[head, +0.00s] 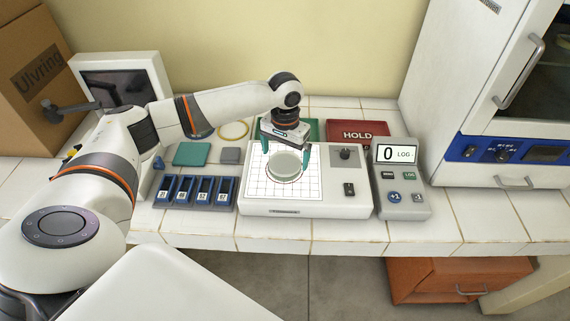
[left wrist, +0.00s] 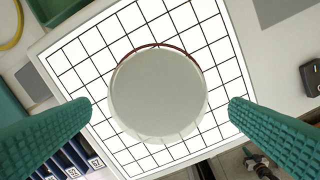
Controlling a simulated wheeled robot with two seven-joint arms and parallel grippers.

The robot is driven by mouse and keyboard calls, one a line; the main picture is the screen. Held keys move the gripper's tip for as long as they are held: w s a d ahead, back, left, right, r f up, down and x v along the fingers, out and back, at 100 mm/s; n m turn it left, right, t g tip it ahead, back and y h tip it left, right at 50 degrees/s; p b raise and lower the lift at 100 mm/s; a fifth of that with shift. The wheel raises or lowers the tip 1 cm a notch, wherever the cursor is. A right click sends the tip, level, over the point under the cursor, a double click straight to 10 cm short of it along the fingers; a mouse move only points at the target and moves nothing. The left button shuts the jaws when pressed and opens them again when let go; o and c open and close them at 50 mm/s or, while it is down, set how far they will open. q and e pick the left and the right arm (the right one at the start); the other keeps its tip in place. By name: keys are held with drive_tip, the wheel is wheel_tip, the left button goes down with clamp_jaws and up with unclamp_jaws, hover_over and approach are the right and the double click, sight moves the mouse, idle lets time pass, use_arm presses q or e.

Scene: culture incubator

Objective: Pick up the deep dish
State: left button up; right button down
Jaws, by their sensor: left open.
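The deep dish (head: 286,165) is a round, pale, whitish dish on the lit white grid plate of a flat white device (head: 290,207). In the left wrist view the dish (left wrist: 158,92) fills the middle, with a thin dark red line along its upper edge. My left gripper (head: 287,151) points down over the dish, with its teal fingers apart. In the left wrist view the fingers (left wrist: 160,112) show at the lower left and lower right, one on each side of the dish, with nothing between them touching it. My right gripper is not in view.
A counter unit (head: 401,197) with a "0 LOG" display stands right of the plate. A rack of blue slots (head: 195,193) is to the left. A red HOLD tray (head: 357,134) lies behind. A white incubator (head: 450,100) stands at the right, a cardboard box (head: 30,85) at the far left.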

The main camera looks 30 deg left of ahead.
sight(285, 161)
use_arm(q)
wheel_tip(285, 161, down, 3)
drive_tip(key=shift+a+f, duration=0.15)
drive_tip(key=c, duration=1)
drive_tip(key=shift+w, duration=0.1)
